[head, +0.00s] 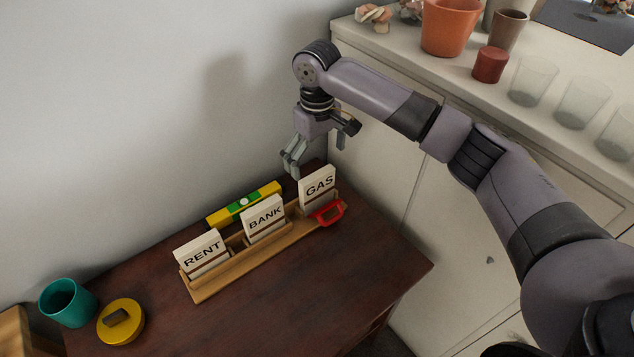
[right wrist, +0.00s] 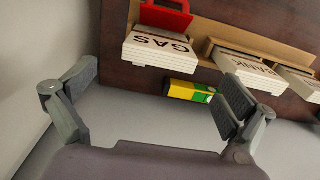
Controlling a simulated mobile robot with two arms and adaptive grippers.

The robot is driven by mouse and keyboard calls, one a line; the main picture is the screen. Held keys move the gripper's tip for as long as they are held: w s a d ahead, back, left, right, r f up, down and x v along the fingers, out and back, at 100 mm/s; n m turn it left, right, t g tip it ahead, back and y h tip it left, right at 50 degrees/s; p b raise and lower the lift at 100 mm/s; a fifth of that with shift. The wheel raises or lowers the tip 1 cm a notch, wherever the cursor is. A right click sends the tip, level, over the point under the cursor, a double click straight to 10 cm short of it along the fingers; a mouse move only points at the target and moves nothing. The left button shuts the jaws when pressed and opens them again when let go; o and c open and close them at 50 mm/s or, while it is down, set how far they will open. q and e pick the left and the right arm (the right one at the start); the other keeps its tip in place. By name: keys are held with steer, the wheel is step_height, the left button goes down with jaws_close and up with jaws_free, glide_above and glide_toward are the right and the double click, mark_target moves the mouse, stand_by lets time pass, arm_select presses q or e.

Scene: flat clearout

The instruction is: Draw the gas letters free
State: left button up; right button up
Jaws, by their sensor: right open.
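The gas letters (head: 318,187), a white stack labelled GAS, stand at the right end of a wooden letter rack (head: 226,279) on a dark table. They also show in the right wrist view (right wrist: 158,51), between and beyond the fingers. A red handled thing (head: 328,213) is at the rack's front beside them. The bank letters (head: 264,219) and rent letters (head: 202,254) stand in the other slots. My right gripper (head: 291,163) is open and empty, above and behind the gas letters, apart from them. My left gripper is not in view.
A yellow-green spirit level (head: 244,203) lies behind the rack near the wall. A teal cup (head: 66,301) and a yellow round lidded thing (head: 121,322) are at left. A white cabinet (head: 375,172) stands at right with pots and glasses on top. The table's front is clear.

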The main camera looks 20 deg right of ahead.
mark_target(318, 175)
step_height(318, 175, down, 5)
steer(key=shift+f, duration=0.2)
step_height(318, 175, down, 4)
steer(key=shift+r, duration=0.25)
steer(key=shift+f, duration=0.45)
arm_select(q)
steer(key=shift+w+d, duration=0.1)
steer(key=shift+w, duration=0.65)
arm_select(e)
steer(key=shift+c, duration=0.5)
steer(key=c, duration=1.2)
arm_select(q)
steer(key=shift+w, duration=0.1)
arm_select(e)
steer(key=shift+r, duration=0.1)
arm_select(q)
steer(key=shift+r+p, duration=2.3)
arm_select(e)
steer(key=shift+r, duration=1.45)
